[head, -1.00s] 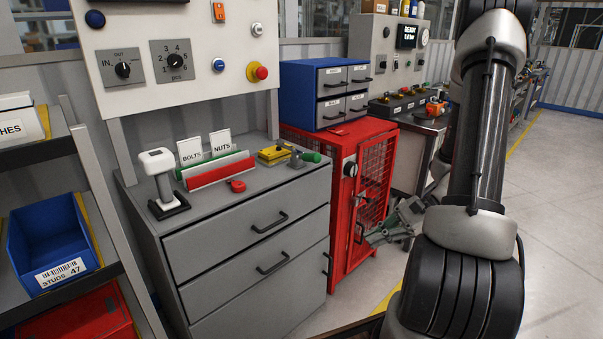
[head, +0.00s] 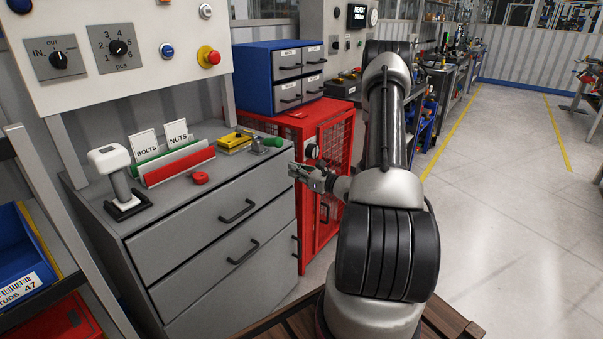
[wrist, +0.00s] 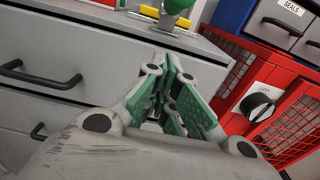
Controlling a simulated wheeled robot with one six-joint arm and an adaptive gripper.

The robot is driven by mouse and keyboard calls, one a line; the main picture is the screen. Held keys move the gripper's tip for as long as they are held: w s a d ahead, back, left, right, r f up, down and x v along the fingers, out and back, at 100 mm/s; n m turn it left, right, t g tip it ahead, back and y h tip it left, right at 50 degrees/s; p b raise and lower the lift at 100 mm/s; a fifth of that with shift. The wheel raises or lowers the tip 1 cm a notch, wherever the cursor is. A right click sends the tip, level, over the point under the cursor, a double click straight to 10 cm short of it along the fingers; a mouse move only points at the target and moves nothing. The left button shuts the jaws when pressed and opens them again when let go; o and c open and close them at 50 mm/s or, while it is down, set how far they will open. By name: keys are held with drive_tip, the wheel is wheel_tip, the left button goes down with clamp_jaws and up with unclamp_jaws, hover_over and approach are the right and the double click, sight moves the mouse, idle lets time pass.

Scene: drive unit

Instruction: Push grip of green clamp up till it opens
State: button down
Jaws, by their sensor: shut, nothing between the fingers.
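The green clamp grip (head: 273,142) sticks out at the right end of a small metal toggle clamp (head: 256,146) on top of the grey drawer cabinet. The grip lies roughly level and points right. In the wrist view the green grip (wrist: 178,6) shows at the top edge, partly cut off. My gripper (head: 292,170) is in front of the cabinet's right end, a little below and to the right of the grip, apart from it. In the wrist view my gripper (wrist: 170,62) is shut and empty, its fingers pointing up toward the grip.
A yellow block (head: 234,141) sits beside the clamp. The grey drawer cabinet (head: 215,215) has black handles facing me. A red mesh cabinet (head: 318,165) stands right of it with a blue drawer box (head: 262,88) on top.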

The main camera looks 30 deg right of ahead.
sight(270, 142)
drive_tip(key=w+a+r, duration=0.2)
drive_tip(key=w+r, duration=0.1)
drive_tip(key=w, duration=0.2)
drive_tip(key=shift+r, duration=0.4)
drive_tip(key=shift+d+r, duration=0.15)
drive_tip(key=shift+r+g, duration=0.3)
drive_tip(key=shift+g, duration=0.1)
